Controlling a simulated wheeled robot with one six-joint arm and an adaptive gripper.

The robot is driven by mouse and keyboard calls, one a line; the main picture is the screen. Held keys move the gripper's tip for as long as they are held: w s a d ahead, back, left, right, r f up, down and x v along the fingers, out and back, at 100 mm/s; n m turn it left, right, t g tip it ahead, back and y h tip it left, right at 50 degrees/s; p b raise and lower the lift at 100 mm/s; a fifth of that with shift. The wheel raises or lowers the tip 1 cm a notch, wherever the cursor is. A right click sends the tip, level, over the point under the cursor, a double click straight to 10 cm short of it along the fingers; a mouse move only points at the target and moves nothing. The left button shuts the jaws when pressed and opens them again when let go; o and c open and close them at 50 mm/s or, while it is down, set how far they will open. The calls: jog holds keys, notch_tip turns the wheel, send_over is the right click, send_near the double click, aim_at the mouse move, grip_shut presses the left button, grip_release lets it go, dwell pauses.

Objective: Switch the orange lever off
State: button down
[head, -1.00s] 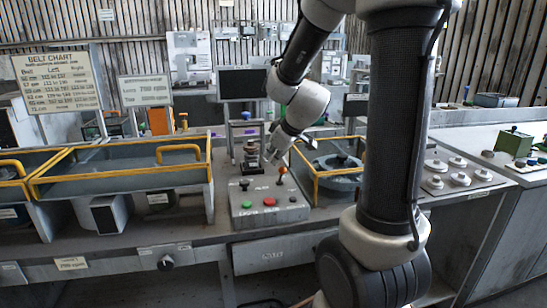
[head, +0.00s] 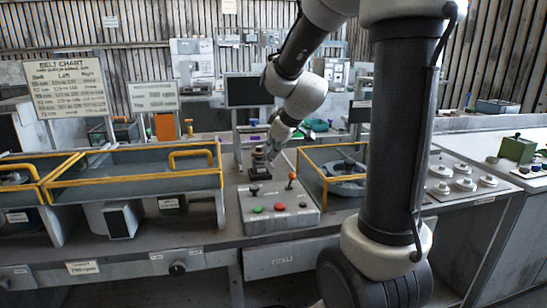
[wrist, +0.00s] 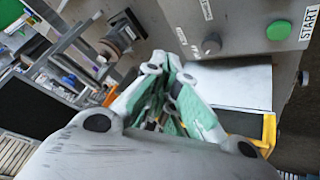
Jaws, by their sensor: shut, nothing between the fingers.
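The orange lever (head: 291,178) stands at the back right of a grey control box (head: 280,222) on the bench, its ball knob up. In front of it on the box are a green button (head: 257,210) and a red button (head: 280,206), with a black lever (head: 254,189) at the left. My gripper (head: 271,150) is shut and empty, above and behind the box, up and left of the orange lever and apart from it. The wrist view shows my gripper (wrist: 166,75) close up, with the green button (wrist: 278,29) at the top right. I cannot make out the orange lever there.
A yellow-railed tray (head: 135,182) stands left of the box, and a yellow-railed guard (head: 326,187) stands close on its right.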

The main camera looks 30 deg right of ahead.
jog(key=s+r, duration=0.4)
jog(key=s, duration=0.5)
jog(key=s+a+m+g, duration=0.2)
jog(key=s+m, duration=0.4)
jog(key=s, duration=1.2)
jog(key=shift+g+h, duration=0.4)
jog(key=shift+g, duration=0.2)
